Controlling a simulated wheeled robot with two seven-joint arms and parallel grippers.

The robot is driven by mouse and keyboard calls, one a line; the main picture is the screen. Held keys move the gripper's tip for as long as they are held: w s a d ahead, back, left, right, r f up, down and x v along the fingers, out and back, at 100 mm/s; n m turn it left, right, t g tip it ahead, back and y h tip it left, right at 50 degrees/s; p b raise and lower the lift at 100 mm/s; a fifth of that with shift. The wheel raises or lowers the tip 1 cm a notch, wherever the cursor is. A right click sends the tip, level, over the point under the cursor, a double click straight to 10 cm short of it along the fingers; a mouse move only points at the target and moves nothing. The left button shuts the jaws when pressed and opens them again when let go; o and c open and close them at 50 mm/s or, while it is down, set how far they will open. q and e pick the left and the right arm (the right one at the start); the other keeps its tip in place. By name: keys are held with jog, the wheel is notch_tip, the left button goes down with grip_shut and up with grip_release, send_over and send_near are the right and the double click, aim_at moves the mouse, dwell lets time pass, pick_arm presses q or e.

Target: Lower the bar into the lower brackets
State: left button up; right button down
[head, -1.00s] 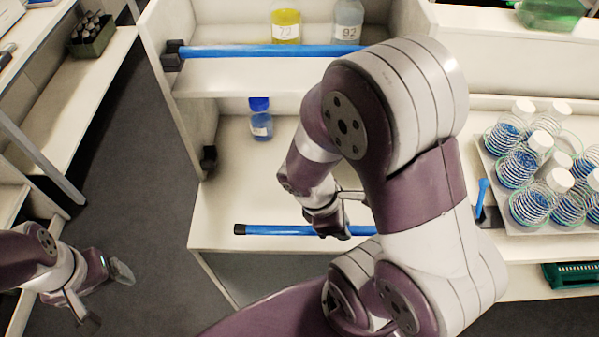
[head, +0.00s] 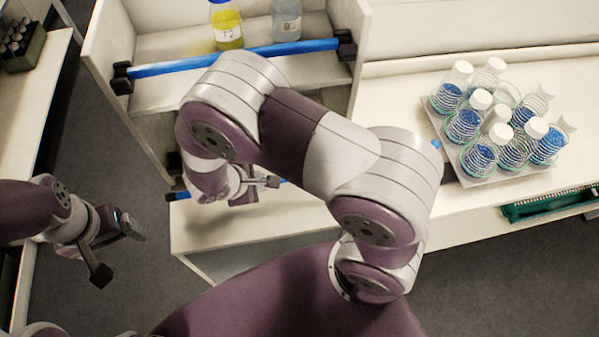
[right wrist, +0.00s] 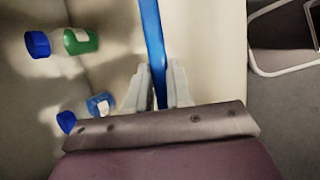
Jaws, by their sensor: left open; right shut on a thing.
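A blue bar with a dark end (head: 178,196) shows on both sides of my right arm in the head view; its middle is hidden by the arm. My right gripper (head: 258,188) is shut on this bar, which also shows between the fingers in the right wrist view (right wrist: 152,40). The left lower bracket (head: 175,163), black, is on the cabinet's side wall, just behind the bar's left end; I cannot tell if they touch. The right lower bracket is hidden. My left gripper (head: 118,251) is open and empty, left of the cabinet.
Another blue bar (head: 300,47) spans the black upper brackets (head: 122,78), before a yellow bottle (head: 227,28) and a clear bottle (head: 287,20). Several flasks stand on a tray (head: 515,177) at right. Blue- and green-marked bottles (right wrist: 80,41) show in the wrist view.

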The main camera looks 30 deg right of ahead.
jog(key=shift+w+a+f, duration=0.1)
jog(key=shift+w+a, duration=0.1)
jog(key=shift+a, duration=0.2)
jog(key=shift+w+d, duration=0.25)
jog(key=shift+w, duration=0.35)
jog(key=shift+w+d+f+b, duration=0.35)
jog(key=shift+w+d+f, duration=0.3)
jog(key=shift+w, duration=1.15)
jog(key=shift+w+d+f+b, duration=0.4)
jog(key=shift+w+f, duration=0.35)
jog(key=shift+w, duration=1.1)
jog(key=shift+w+d+f+b, duration=0.35)
jog(key=shift+w+d+f, duration=0.3)
jog(key=shift+w, duration=1.15)
jog(key=shift+a, duration=0.1)
jog(key=c, duration=0.9)
grip_release()
